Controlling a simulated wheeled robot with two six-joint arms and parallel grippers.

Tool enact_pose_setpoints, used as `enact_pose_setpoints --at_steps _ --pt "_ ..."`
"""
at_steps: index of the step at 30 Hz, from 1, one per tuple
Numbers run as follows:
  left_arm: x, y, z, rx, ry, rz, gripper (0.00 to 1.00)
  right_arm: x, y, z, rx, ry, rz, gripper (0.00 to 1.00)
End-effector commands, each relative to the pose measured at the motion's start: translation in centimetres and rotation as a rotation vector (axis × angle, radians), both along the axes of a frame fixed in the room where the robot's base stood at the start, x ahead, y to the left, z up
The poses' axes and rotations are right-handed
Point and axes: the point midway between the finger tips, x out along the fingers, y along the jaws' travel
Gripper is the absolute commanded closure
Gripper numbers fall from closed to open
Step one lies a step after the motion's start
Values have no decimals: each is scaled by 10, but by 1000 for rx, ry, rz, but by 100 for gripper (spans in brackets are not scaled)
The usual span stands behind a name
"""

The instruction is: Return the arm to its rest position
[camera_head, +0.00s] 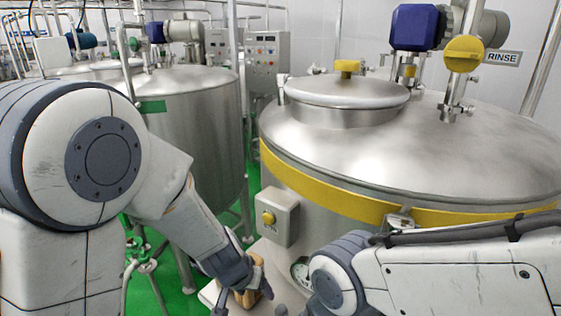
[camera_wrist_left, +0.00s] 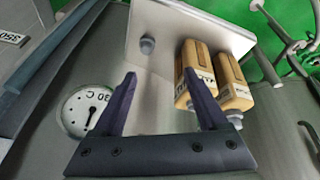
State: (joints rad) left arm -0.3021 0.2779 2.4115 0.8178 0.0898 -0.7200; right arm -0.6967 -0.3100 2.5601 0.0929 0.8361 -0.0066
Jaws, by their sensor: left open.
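My left arm comes in from the left of the head view and reaches down to the bottom middle. Its gripper (camera_head: 238,288) is low there, close to a tan bottle (camera_head: 256,278) that it partly overlaps. In the left wrist view the left gripper (camera_wrist_left: 160,78) is open, with nothing held between its two dark fingers. Two tan labelled bottles, one (camera_wrist_left: 197,62) nearer the fingers and one (camera_wrist_left: 232,82) further right, are beyond the right finger. They are at a pale plate (camera_wrist_left: 165,22). My right arm shows at the lower right of the head view; its gripper is out of view.
A large steel tank (camera_head: 440,140) with a yellow band fills the right. A second tank (camera_head: 190,115) stands behind my left arm. A button box (camera_head: 278,216) and a round dial (camera_head: 300,271) are close to the arms. The dial also shows in the wrist view (camera_wrist_left: 86,110).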

Motion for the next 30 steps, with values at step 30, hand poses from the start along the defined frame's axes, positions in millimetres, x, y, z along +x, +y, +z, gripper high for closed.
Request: enact_pose_setpoints --at_steps 30 --pt "-102 63 2 122 184 23 25 0 0 -51 0 0 -3 50"
